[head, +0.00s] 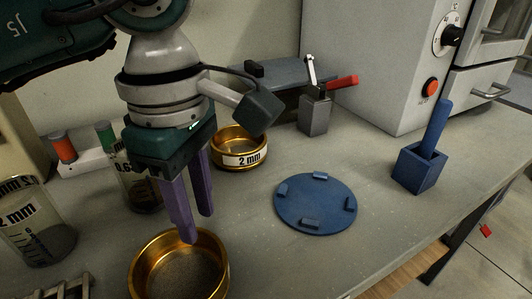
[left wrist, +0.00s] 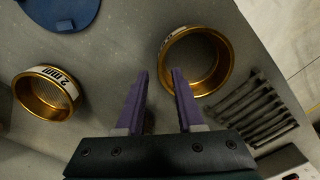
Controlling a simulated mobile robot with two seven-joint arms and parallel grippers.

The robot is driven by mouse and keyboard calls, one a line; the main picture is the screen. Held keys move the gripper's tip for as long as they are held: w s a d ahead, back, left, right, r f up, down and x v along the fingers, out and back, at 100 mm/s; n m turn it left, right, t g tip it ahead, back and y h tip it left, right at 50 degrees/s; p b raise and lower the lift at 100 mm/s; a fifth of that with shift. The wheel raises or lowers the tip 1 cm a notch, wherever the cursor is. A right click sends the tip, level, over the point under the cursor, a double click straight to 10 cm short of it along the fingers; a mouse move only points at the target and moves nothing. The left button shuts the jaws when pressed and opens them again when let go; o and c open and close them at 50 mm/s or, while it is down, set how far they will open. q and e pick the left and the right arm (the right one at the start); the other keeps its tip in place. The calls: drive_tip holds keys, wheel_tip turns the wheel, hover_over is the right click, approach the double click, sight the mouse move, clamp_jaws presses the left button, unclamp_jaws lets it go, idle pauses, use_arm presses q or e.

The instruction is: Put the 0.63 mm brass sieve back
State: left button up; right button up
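A brass sieve (head: 180,272) stands on the bench at the front, below my left gripper (head: 197,226); its label is too cut off to read. It also shows in the left wrist view (left wrist: 208,62). The left gripper is open and empty, with purple fingers pointing down. In the left wrist view one fingertip overlaps the near-left rim of this sieve; I cannot tell whether they touch. A second brass sieve (head: 239,160), labelled 2 mm, stands farther back; it also shows at left in the left wrist view (left wrist: 45,100). The right gripper is not in view.
A blue round plate with raised tabs (head: 316,207) lies empty mid-bench. A blue holder (head: 417,170) stands to its right. Labelled jars (head: 36,230) stand at left, one marked 0.63 (head: 138,185). A slotted rack (left wrist: 255,110) is beside the front sieve. An oven (head: 400,70) stands behind.

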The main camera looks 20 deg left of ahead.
use_arm(q)
wheel_tip(320, 180, up, 10)
drive_tip(key=shift+r, duration=0.2)
